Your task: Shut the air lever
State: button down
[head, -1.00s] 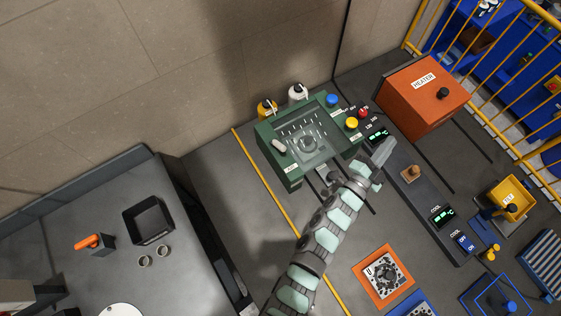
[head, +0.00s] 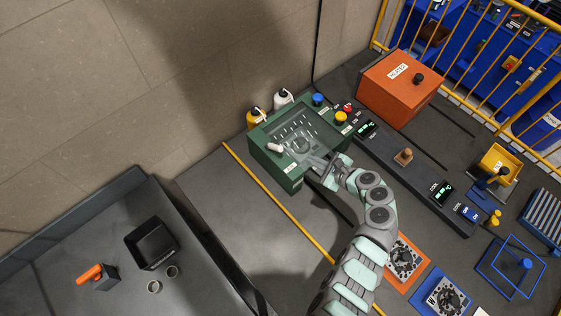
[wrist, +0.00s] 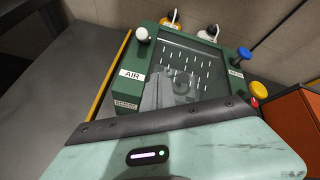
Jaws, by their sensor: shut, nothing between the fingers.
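The air lever (head: 275,147) is a short lever with a white rounded handle at the left front corner of the green press (head: 285,178), near the "AIR" label. In the wrist view the white handle (wrist: 142,35) stands just above the "AIR" label (wrist: 131,75). My gripper (head: 317,162) is shut and empty at the front edge of the press, to the right of the lever and apart from it. In the wrist view the grey fingers (wrist: 157,88) appear in front of the clear panel, right of the label.
The orange heater box (head: 398,85) stands to the right. A dark rail with displays (head: 420,180) runs right of the press. Yellow and white bottles (head: 283,97) stand behind it.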

aim_at(274, 147)
jog(key=shift+s+a+r+g+y, duration=0.4)
jog(key=shift+s+a+r+y, duration=0.4)
jog(key=shift+s+a+r, duration=0.15)
jog(key=shift+b+x, duration=0.7)
jog(key=shift+x, duration=4.3)
